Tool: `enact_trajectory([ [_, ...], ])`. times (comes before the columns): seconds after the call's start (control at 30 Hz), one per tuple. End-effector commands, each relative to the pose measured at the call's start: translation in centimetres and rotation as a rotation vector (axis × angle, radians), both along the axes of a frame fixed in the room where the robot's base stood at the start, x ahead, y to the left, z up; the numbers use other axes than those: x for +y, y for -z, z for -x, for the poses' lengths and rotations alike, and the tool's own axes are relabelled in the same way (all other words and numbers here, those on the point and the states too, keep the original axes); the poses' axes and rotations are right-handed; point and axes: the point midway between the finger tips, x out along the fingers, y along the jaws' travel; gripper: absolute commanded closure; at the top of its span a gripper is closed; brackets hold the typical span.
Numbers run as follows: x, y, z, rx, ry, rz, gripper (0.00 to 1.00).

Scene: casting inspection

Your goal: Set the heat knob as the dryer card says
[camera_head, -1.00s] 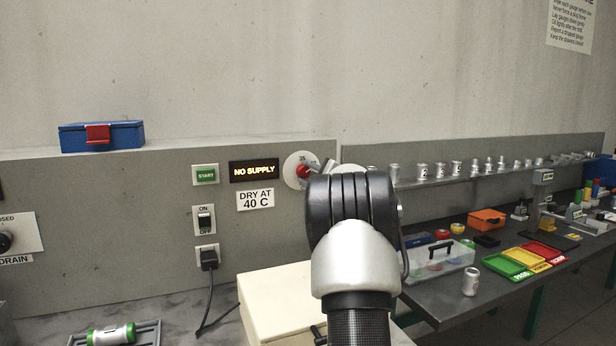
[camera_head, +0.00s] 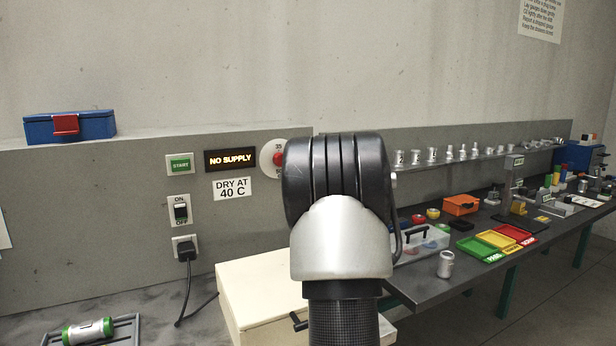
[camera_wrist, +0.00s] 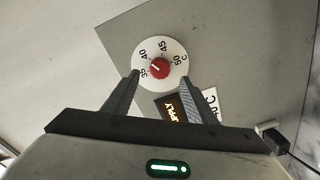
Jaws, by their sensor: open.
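The heat knob (camera_wrist: 159,69) is red, on a white dial (camera_wrist: 171,47) marked 35, 40, 45 and 50. Its pale pointer mark seems to face the 35–40 side, but it is small. My gripper (camera_wrist: 158,76) is open, its fingertips on either side of the knob in the picture; contact cannot be told. In the head view the dial (camera_head: 267,156) and knob (camera_head: 278,159) are partly hidden by my arm, and my gripper is hidden. The dryer card (camera_head: 233,188) reads "DRY AT 40 C".
A lit "NO SUPPLY" display (camera_head: 230,160) is left of the dial. A green START button (camera_head: 180,164), an ON/OFF switch (camera_head: 180,210) and a plugged-in cord (camera_head: 185,249) are further left. A cream box (camera_head: 258,290) stands below.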

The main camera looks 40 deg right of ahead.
Motion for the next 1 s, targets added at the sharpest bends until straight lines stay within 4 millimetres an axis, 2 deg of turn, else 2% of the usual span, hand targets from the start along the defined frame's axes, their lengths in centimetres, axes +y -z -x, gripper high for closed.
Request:
enact_trajectory([
  [0.03, 0.2, -0.1, 1.4, 0.001, 0.003, 0.0, 0.48],
  [0.2, 1.2, -0.1, 5.5, 0.001, 0.003, 0.0, 0.48],
  [0.43, 2.1, -0.1, 9.6, 0.001, 0.003, 0.001, 0.48],
  [0.63, 2.6, 0.0, 11.0, 0.002, 0.0, 0.001, 0.48],
  [1.0, 2.6, 0.0, 11.1, 0.001, 0.001, 0.001, 0.48],
])
